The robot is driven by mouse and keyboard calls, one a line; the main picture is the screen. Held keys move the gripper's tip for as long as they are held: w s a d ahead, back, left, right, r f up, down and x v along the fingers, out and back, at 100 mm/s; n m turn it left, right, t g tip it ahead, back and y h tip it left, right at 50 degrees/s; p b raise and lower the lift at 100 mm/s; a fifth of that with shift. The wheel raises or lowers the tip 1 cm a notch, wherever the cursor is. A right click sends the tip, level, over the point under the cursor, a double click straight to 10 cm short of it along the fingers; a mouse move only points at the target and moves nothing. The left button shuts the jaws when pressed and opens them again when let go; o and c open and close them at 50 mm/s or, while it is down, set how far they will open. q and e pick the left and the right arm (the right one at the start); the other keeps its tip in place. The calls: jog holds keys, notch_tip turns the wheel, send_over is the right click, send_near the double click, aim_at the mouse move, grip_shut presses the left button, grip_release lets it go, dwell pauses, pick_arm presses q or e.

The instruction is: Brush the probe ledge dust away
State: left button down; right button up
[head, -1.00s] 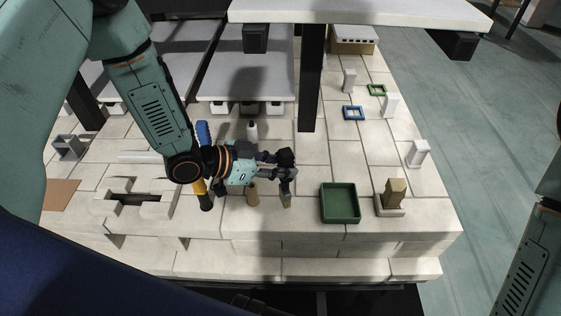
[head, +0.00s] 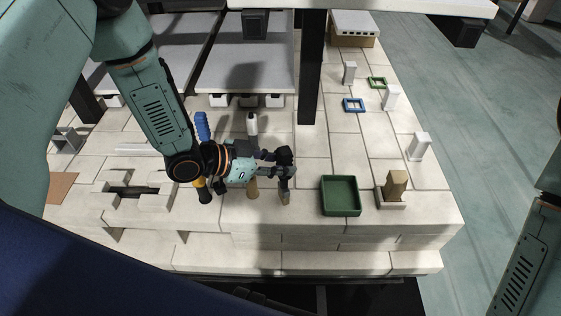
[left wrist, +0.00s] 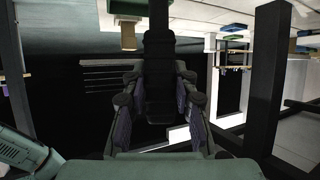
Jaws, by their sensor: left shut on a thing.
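My left gripper (head: 283,172) is over the pale brick deck (head: 305,212), left of the green tray. It is shut on a small brush (head: 285,198), whose grey-brown tip points down close to the bricks. I cannot tell whether the tip touches. In the left wrist view, the two fingers (left wrist: 157,110) stand on either side of a dark shape; the brush is not clear there. I cannot pick out dust or say for sure which part is the probe ledge. Part of my right arm shows at the right edge; its gripper is out of frame.
The green tray (head: 341,212) is right of the brush, with a tan block (head: 396,184) in a pale holder beyond. A tan cylinder (head: 252,188) and blue-handled tool (head: 202,125) stand near my left wrist. A black post (head: 311,70) rises behind. A slot (head: 133,191) lies left.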

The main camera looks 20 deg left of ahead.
dwell(0.5)
pick_arm(q)
jog(key=shift+s+d, duration=0.75)
jog(key=shift+s, duration=0.1)
jog(key=shift+f+b, duration=0.4)
jog(key=shift+f, duration=0.55)
dwell(1.5)
jog(key=shift+a, duration=0.1)
